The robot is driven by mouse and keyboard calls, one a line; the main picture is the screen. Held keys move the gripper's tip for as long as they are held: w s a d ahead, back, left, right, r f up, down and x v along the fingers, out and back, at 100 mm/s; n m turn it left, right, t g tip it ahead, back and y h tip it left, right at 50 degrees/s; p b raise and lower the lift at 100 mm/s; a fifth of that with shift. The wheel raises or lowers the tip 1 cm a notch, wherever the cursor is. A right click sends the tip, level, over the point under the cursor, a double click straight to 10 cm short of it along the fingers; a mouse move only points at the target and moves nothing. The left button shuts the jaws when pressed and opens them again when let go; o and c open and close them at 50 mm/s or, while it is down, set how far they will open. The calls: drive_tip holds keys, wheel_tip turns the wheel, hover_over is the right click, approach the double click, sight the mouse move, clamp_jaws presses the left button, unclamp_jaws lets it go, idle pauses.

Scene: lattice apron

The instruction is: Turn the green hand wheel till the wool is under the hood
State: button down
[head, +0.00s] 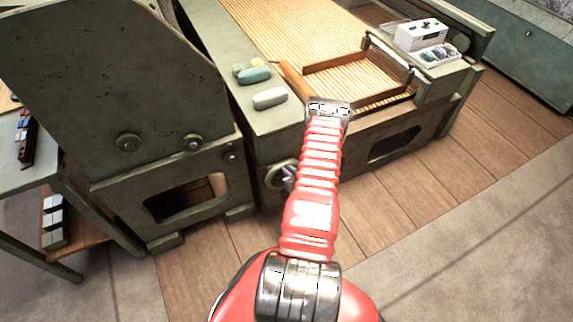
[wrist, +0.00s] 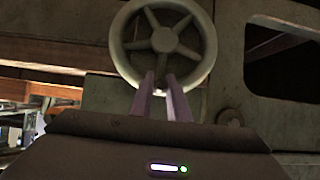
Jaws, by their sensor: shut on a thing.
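The hand wheel (wrist: 201,68), pale grey-green with several spokes, is mounted upright on the machine's side. In the head view part of its rim (head: 271,178) shows beside my arm. My gripper (wrist: 161,76) has its two purple fingers at the bottom of the wheel and is shut on it; whether on rim or spoke I cannot tell. In the head view my gripper (head: 289,177) is mostly hidden behind my red arm. The slatted lattice apron (head: 290,30) runs across the machine top. I cannot make out wool on it, nor tell which part is the hood.
A tall grey-green housing (head: 110,70) stands left of the wheel. Soft-looking grey (head: 270,98) and teal (head: 254,76) rolls lie on the machine's ledge. A white box (head: 420,35) and a tray (head: 452,48) stand at the right end. The wooden floor in front is clear.

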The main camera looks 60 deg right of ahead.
drive_tip(key=shift+s+d+f, duration=0.2)
drive_tip(key=shift+s+d, duration=0.25)
drive_tip(key=shift+d, duration=0.35)
drive_tip(key=shift+s+d+f, duration=0.15)
drive_tip(key=shift+s+d, duration=0.3)
drive_tip(key=shift+d, duration=0.3)
drive_tip(key=shift+s+d+f, duration=0.4)
drive_tip(key=shift+d+f, duration=0.15)
drive_tip(key=shift+d, duration=0.1)
drive_tip(key=shift+s+d+f, duration=0.4)
drive_tip(key=shift+d+f, duration=0.15)
drive_tip(key=shift+d, duration=0.1)
drive_tip(key=shift+s+d+f, duration=0.2)
drive_tip(key=shift+d+f, duration=0.1)
drive_tip(key=shift+f, duration=0.35)
drive_tip(key=shift+s+d+f, duration=0.2)
drive_tip(key=shift+d+f, duration=0.1)
drive_tip(key=shift+f, duration=0.35)
drive_tip(key=c, duration=2.2)
unclamp_jaws()
drive_tip(key=shift+d+f, duration=0.1)
drive_tip(key=shift+f, duration=0.1)
drive_tip(key=o, duration=0.5)
drive_tip(key=shift+r, duration=0.1)
